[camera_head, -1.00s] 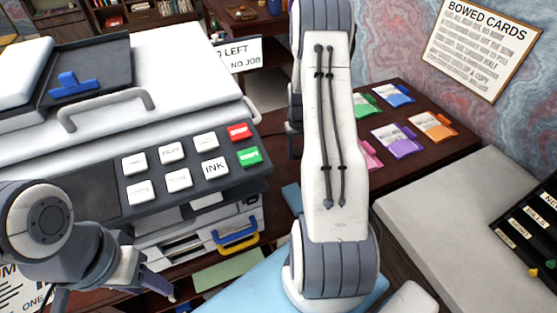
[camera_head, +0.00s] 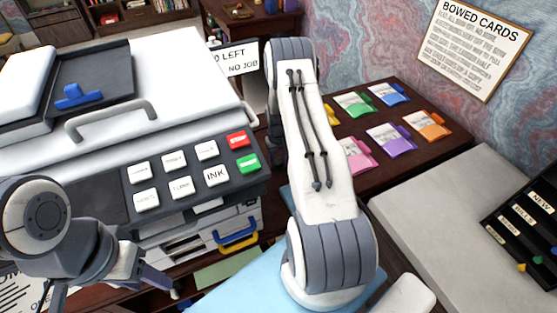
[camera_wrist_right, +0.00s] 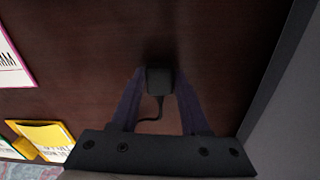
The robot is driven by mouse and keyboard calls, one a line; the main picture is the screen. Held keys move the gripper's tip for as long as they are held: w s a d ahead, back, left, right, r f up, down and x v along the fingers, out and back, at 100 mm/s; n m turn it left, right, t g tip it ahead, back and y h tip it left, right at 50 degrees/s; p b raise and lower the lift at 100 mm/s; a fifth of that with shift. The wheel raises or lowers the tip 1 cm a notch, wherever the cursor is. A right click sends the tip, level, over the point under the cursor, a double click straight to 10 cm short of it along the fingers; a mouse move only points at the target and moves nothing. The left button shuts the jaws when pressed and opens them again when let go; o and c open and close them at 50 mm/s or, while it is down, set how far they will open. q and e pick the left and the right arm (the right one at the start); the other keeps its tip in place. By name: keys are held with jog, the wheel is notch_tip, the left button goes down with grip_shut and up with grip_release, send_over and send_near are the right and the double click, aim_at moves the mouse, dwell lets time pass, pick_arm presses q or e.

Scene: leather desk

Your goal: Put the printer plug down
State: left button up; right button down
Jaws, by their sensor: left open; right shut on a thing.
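The printer plug (camera_wrist_right: 159,80) is a small black block with a thin black cord in the right wrist view. My right gripper (camera_wrist_right: 159,72) is shut on it, with a dark finger on each side. A dark brown wooden surface lies beyond the plug. I cannot tell whether the plug touches it. In the head view my right arm hides the plug and its gripper. My left gripper (camera_head: 115,290) is open at the lower left of the head view, in front of the printer (camera_head: 190,215).
Several coloured card packs (camera_head: 389,136) lie on the brown desk at the right. A yellow pack (camera_wrist_right: 42,138) shows in the right wrist view. A grey-white surface (camera_head: 450,215) and a black labelled tray (camera_head: 525,220) are further right. A pale blue mat (camera_head: 235,292) lies in front.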

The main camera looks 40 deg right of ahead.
aim_at(278, 163)
jog(key=shift+f+b, duration=0.6)
jog(key=shift+f, duration=0.05)
jog(key=shift+c, duration=1.8)
grip_release()
jog(key=shift+r, duration=0.1)
jog(key=shift+r+p, duration=0.65)
jog(key=shift+p, duration=0.1)
jog(key=shift+r+b, duration=0.3)
jog(key=shift+r, duration=0.05)
notch_tip(278, 163, up, 11)
jog(key=b, duration=0.3)
jog(key=shift+a, duration=0.15)
jog(key=shift+s, duration=0.1)
